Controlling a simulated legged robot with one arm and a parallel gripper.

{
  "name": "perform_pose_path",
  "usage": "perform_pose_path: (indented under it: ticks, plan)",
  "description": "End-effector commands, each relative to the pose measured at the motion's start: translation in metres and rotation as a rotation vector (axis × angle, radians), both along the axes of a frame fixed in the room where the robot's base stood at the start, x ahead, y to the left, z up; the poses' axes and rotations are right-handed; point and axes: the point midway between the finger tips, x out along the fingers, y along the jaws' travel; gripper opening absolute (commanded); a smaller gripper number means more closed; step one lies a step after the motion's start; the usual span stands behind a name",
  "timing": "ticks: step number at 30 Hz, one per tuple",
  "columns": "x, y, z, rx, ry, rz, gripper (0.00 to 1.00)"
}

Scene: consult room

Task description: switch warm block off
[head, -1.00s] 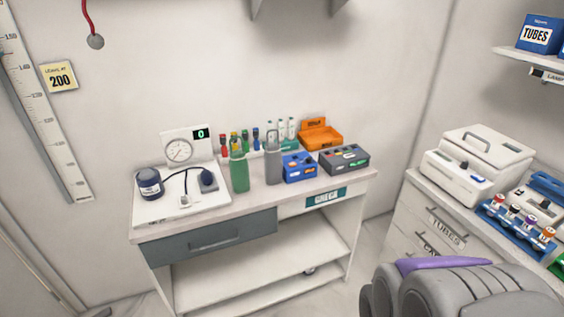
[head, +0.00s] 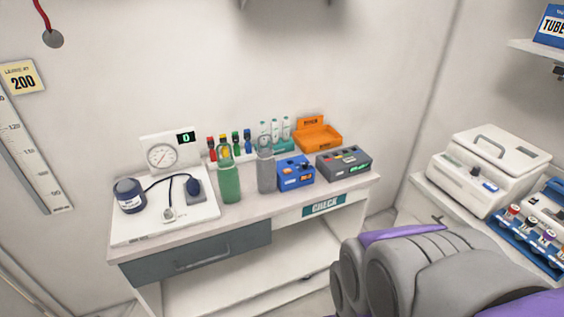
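I cannot tell for sure which device is the warm block. A grey box (head: 343,164) with coloured marks on top and a green-lit front stands at the right end of the bench. A blue box (head: 296,174) with dark knobs or holes stands to its left. A white lidded unit (head: 489,168) with a handle and a small blue switch-like part stands on the right-hand cabinet. Its labels are too small to read. My grey and purple arm fills the bottom right, in front of the bench and cabinet. No gripper fingers show.
The bench (head: 245,219) also holds a white gauge board (head: 166,156), a green bottle (head: 229,181), a grey bottle (head: 266,172), small coloured bottles and an orange bin (head: 318,135). A blue tube rack (head: 528,238) sits on the right cabinet. A shelf (head: 541,50) juts out above.

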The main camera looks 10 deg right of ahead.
Motion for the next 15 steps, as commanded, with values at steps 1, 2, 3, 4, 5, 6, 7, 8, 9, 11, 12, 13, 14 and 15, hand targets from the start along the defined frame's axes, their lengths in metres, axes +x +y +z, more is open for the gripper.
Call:
perform_pose_path:
  ticks: [1, 2, 3, 4, 5, 6, 7, 8, 9, 11, 12, 13, 14, 15]
  plan:
    - [0.0000, 0.0000, 0.0000, 0.000, 0.000, 0.000, 0.38]
    - [0.0000, 0.0000, 0.0000, 0.000, 0.000, 0.000, 0.35]
    - [0.0000, 0.0000, 0.0000, 0.000, 0.000, 0.000, 0.31]
    - [0.0000, 0.0000, 0.0000, 0.000, 0.000, 0.000, 0.28]
    - [0.0000, 0.0000, 0.0000, 0.000, 0.000, 0.000, 0.25]
    - [0.0000, 0.0000, 0.0000, 0.000, 0.000, 0.000, 0.21]
    - [0.0000, 0.0000, 0.0000, 0.000, 0.000, 0.000, 0.19]
    - [0.0000, 0.0000, 0.0000, 0.000, 0.000, 0.000, 0.16]
    - [0.0000, 0.0000, 0.0000, 0.000, 0.000, 0.000, 0.12]
    - [0.0000, 0.0000, 0.0000, 0.000, 0.000, 0.000, 0.06]
    - [0.0000, 0.0000, 0.0000, 0.000, 0.000, 0.000, 0.02]
    - [0.0000, 0.0000, 0.0000, 0.000, 0.000, 0.000, 0.00]
    - [0.0000, 0.0000, 0.0000, 0.000, 0.000, 0.000, 0.00]
    - [0.0000, 0.0000, 0.0000, 0.000, 0.000, 0.000, 0.00]
